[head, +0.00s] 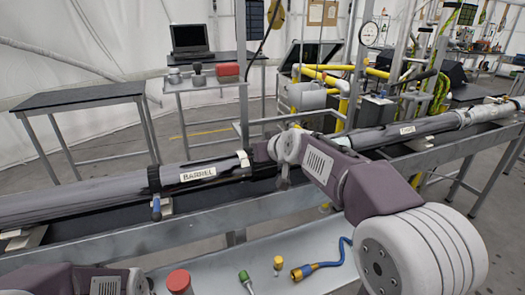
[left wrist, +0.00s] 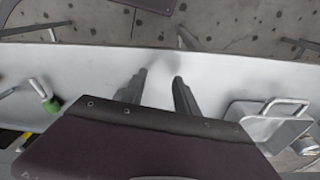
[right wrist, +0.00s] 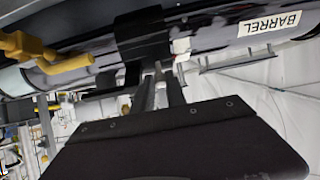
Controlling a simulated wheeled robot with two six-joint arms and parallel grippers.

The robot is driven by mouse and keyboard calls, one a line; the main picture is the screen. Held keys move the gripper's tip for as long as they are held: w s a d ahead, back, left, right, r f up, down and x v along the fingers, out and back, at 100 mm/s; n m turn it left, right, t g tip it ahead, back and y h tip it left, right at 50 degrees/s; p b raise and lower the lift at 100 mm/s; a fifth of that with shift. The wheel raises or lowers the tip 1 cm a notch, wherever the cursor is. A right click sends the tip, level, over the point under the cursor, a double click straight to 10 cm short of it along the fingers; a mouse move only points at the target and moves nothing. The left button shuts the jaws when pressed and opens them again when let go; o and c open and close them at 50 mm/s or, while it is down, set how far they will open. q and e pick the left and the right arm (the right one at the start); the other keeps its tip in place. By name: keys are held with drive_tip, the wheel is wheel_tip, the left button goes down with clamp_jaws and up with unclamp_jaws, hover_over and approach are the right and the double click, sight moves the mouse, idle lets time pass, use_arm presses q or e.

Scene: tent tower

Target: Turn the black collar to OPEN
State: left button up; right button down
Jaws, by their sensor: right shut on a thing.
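The black collar (right wrist: 140,38) is a wide dark band around the grey barrel (right wrist: 222,38) in the right wrist view. My right gripper (right wrist: 160,68) is shut on the collar at its edge, beside a small white mark (right wrist: 181,47) on the barrel. In the head view the right gripper (head: 262,160) is at the barrel, right of the BARREL label (head: 198,174), and its arm hides most of the collar. I cannot read an OPEN mark. My left gripper (left wrist: 160,77) is open and empty above a pale shelf.
The barrel lies along a long metal bench (head: 205,215). A black clamp with a blue handle (head: 156,209) stands left of the label. A yellow fitting (right wrist: 62,65) sits beside the collar. The lower shelf (head: 225,265) holds a red-capped item (head: 179,281), a green-ended piece (head: 245,280) and a blue hose (head: 335,262).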

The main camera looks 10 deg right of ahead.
drive_tip(key=shift+s+f, duration=0.1)
drive_tip(key=shift+f, duration=0.25)
drive_tip(key=c, duration=1.6)
unclamp_jaws()
drive_tip(key=shift+r, duration=0.1)
use_arm(q)
drive_tip(key=shift+r, duration=0.25)
use_arm(e)
drive_tip(key=v, duration=0.9)
drive_tip(key=shift+r, duration=0.1)
